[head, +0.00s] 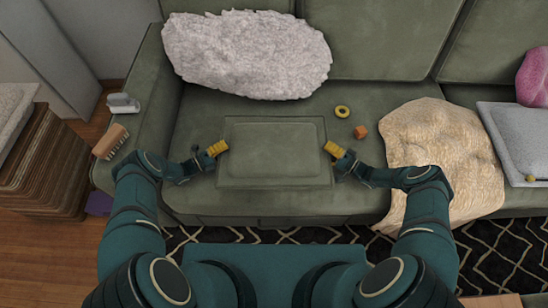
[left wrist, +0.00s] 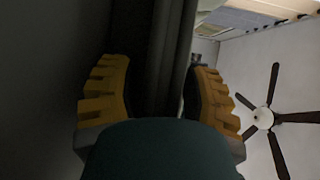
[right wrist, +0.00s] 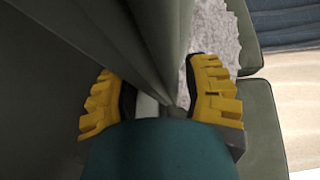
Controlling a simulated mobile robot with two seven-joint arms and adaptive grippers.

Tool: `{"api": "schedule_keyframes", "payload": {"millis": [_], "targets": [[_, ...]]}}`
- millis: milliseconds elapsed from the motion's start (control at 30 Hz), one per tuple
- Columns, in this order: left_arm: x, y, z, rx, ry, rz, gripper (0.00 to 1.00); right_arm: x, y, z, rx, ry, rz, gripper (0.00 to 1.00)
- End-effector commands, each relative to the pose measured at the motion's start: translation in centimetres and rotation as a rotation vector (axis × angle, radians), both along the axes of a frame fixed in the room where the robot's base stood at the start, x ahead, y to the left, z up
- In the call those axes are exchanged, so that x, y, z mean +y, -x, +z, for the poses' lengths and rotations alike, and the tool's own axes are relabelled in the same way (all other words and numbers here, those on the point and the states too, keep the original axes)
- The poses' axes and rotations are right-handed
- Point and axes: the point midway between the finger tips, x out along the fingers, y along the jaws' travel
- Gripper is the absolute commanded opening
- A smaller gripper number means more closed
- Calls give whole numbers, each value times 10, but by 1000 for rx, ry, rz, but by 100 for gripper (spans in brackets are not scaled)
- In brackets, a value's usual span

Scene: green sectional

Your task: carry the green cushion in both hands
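The green cushion (head: 273,150) is a flat rectangle with a raised border, level over the front of the sofa seat. I cannot tell how far it is above the seat. My left gripper (head: 218,148) is at its left edge, with yellow fingers on both sides of the edge in the left wrist view (left wrist: 165,95). My right gripper (head: 334,150) is at its right edge in the same way. In the right wrist view, the cushion's edge (right wrist: 160,40) runs between the fingers. Both grippers look shut on the cushion, though the fingertip contact is partly hidden.
The green sofa (head: 200,110) lies under and behind the cushion. A white fluffy pillow (head: 247,55) leans on its back. A yellow ring (head: 342,111), an orange cube (head: 360,132) and a beige blanket (head: 435,150) lie to the right. Two brushes rest on the left armrest (head: 150,85).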

Motion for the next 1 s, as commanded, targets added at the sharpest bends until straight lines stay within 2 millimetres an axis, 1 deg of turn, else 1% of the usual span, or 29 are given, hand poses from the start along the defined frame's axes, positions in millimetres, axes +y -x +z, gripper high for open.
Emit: {"api": "schedule_keyframes", "payload": {"millis": [167,400,500,667,833,1000], "targets": [[12,6,0,1,-1,4,48,-1,0,0,-1,1,-1,48],[45,27,0,1,-1,4,48,-1,0,0,0,1,-1,48],[55,34,0,0,0,1,48,-1,0,0,0,1,-1,48],[63,39,0,-1,1,1,48,-3,1,0,0,1,-2,48],[64,40,0,0,0,-1,48,-20,13,0,1,1,-3,48],[64,40,0,0,0,0,48,-48,33,0,1,2,-5,48]]}}
